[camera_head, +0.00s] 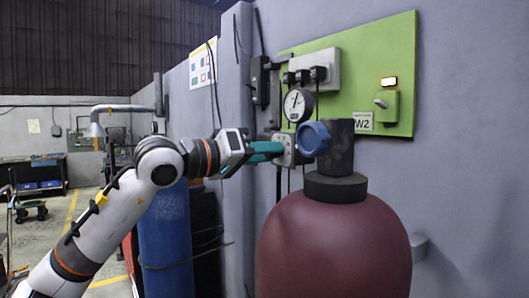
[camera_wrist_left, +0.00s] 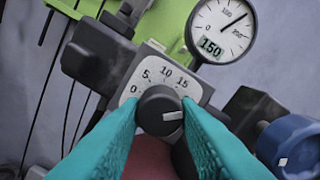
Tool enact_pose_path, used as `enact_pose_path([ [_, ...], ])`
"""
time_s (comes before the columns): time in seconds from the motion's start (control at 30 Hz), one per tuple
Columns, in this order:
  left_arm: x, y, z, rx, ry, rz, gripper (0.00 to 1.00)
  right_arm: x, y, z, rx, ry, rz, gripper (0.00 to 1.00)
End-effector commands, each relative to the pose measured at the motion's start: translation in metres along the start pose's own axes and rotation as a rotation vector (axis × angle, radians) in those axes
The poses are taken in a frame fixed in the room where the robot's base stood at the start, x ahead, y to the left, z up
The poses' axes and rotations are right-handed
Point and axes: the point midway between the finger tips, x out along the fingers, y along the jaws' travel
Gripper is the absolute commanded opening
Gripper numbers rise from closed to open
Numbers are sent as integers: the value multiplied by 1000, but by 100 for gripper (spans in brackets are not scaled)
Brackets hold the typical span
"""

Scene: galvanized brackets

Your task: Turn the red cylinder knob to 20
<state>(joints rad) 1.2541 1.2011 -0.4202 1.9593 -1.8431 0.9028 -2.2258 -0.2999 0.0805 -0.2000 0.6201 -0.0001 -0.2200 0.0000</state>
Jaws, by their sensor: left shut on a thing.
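The dark red cylinder (camera_head: 335,250) stands at the right, with a black neck and a blue round valve wheel (camera_head: 313,138) on top. The wheel also shows in the left wrist view (camera_wrist_left: 290,145). A grey dial plate (camera_head: 288,158) sits beside the valve. In the left wrist view, the black knob (camera_wrist_left: 158,108) sits on this plate (camera_wrist_left: 148,58), marked 0, 5, 10 and 15. Its white line points right, past 15; any mark there is hidden by a finger. My left gripper (camera_head: 280,149) is shut on the knob, its teal fingers (camera_wrist_left: 160,116) on either side.
A round gauge (camera_head: 298,105) above the plate has a display reading 150 in the wrist view (camera_wrist_left: 221,30). A green board (camera_head: 360,70) with boxes and cables hangs on the wall. A blue cylinder (camera_head: 165,235) stands behind my left arm. Open floor lies at the left.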

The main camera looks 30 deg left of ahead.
Motion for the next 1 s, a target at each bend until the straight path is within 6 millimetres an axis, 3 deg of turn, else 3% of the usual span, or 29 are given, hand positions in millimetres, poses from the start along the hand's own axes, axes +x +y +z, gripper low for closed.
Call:
enact_pose_path([
  [0.4,0,1,-1,186,4,1,6,-1,1,0,0,0,2,72],
  [0.97,0,1,-1,211,3,1,6,-1,1,0,0,0,2,72],
  [1.0,0,1,-1,211,3,1,35,-1,1,0,1,0,2,72],
])
